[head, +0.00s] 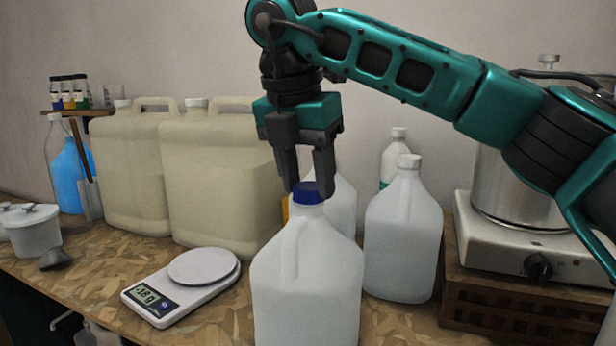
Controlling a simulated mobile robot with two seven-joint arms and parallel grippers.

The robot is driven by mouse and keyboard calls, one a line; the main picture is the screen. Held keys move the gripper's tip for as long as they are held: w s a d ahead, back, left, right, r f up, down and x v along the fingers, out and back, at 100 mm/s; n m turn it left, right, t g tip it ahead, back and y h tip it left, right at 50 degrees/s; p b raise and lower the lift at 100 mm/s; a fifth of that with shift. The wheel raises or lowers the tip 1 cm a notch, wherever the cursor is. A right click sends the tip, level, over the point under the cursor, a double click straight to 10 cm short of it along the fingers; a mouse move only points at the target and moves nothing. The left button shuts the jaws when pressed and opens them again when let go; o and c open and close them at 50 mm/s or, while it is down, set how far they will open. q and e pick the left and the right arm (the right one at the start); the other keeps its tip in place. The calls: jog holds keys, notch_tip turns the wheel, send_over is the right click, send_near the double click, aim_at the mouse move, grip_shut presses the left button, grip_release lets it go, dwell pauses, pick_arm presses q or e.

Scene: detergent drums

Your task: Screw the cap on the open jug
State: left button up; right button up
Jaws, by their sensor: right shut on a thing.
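A white, translucent jug (308,285) with a moulded handle stands upright at the front middle of the bench in the head view. A blue cap (308,193) sits at the top of its neck. My right gripper (307,188) points straight down above the jug, with its fingertips at the sides of the cap, shut on it. The fingers partly cover the cap's sides. I cannot tell how far the cap is threaded on the neck. My left gripper is not in view.
A kitchen scale (185,285) lies left of the jug. Large cream canisters (222,180) stand behind it. A white-capped jug (404,235) stands close on the right, and another stands partly hidden behind. A hot plate (530,235) with a steel pot (515,185) is at the right.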

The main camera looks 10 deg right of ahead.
jog(key=shift+f, duration=0.25)
jog(key=m+g+p, duration=0.1)
jog(key=m, duration=0.3)
jog(key=shift+a+r+h+p, duration=0.1)
jog(key=shift+h+p, duration=0.2)
jog(key=shift+p, duration=0.05)
jog(key=o, duration=1.7)
jog(key=shift+w, duration=0.1)
jog(key=shift+r, duration=0.1)
jog(key=shift+r+p, duration=0.95)
jog(key=shift+r, duration=3.05)
